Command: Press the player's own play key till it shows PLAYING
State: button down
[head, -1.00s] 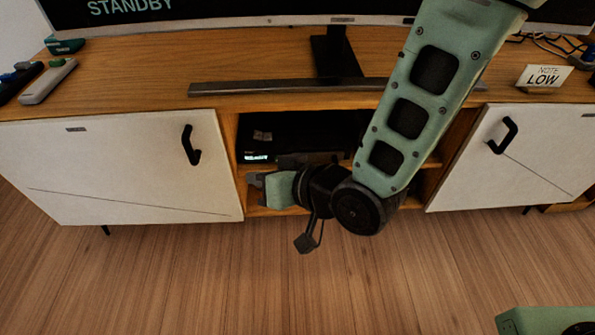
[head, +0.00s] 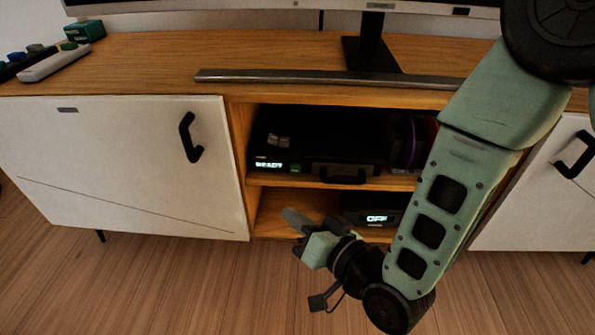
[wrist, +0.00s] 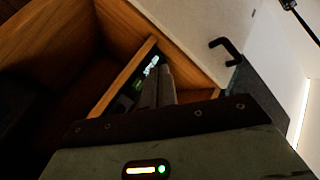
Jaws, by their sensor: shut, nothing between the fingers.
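A black box that appears to be the player (head: 325,140) sits on the upper shelf of the cabinet's open middle bay. Its lit display (head: 268,165) reads READY. A small green key (head: 295,168) is just right of the display; its label is too small to read. My gripper (head: 290,215) is shut and empty, in front of the bay and below the player's front, apart from the key in the head view. In the wrist view my fingers (wrist: 166,72) point towards the lit display (wrist: 151,66), and they hide part of the player's front.
A second black device (head: 362,207) on the lower shelf shows OFF. A black handle (head: 343,175) is on the player's front. White doors with black handles (head: 189,138) flank the bay. A long bar (head: 320,80) lies on the cabinet top. Wooden floor in front is clear.

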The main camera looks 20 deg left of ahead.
aim_at(300, 167)
jog(key=w+a, duration=0.2)
jog(key=w, duration=0.6)
jog(key=shift+w, duration=0.25)
jog(key=shift+w, duration=0.1)
dwell(1.9)
jog(key=shift+w+a, duration=0.1)
jog(key=shift+w, duration=0.2)
jog(key=shift+w+a+r+p, duration=0.1)
jog(key=shift+w+r+p, duration=0.1)
jog(key=shift+w, duration=0.55)
jog(key=shift+w+r+p, duration=0.1)
jog(key=shift+w+r, duration=0.05)
jog(key=shift+w, duration=0.55)
dwell(1.2)
jog(key=shift+s+d+r+p, duration=0.3)
jog(key=shift+s+r+p, duration=0.25)
jog(key=shift+s, duration=0.2)
